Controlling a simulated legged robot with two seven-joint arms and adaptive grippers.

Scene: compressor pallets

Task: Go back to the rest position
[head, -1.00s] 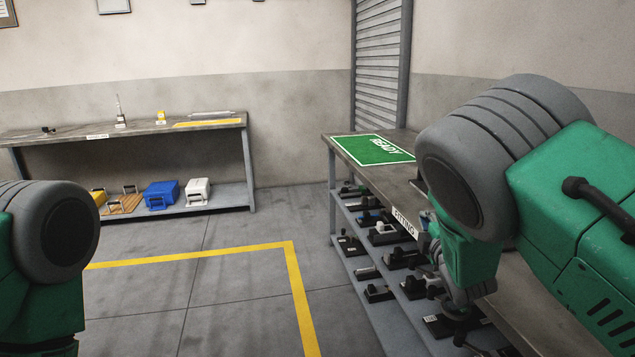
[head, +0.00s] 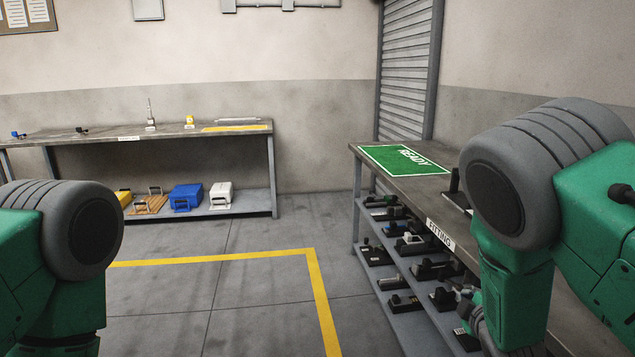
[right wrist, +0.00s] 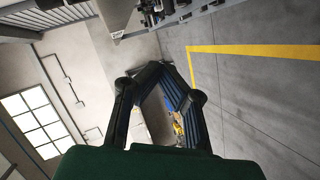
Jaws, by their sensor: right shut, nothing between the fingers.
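My right gripper (right wrist: 160,68) shows in the right wrist view with its two dark fingers bent inward and meeting at the tips, shut and empty. In the head view only a grey part of it (head: 474,312) shows low at the right, below my green forearm and in front of the fitting bench's shelves. Its fingertips are hidden or out of frame there. My left arm shows at the left edge of the head view, hanging down. Its gripper is out of frame.
The fitting bench (head: 430,185) with a green READY mat (head: 402,159) stands at the right, several dark parts on its shelves. A back bench (head: 100,139) holds blue (head: 182,197) and white cases (head: 221,196) below. A yellow floor line (head: 220,256) crosses clear floor.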

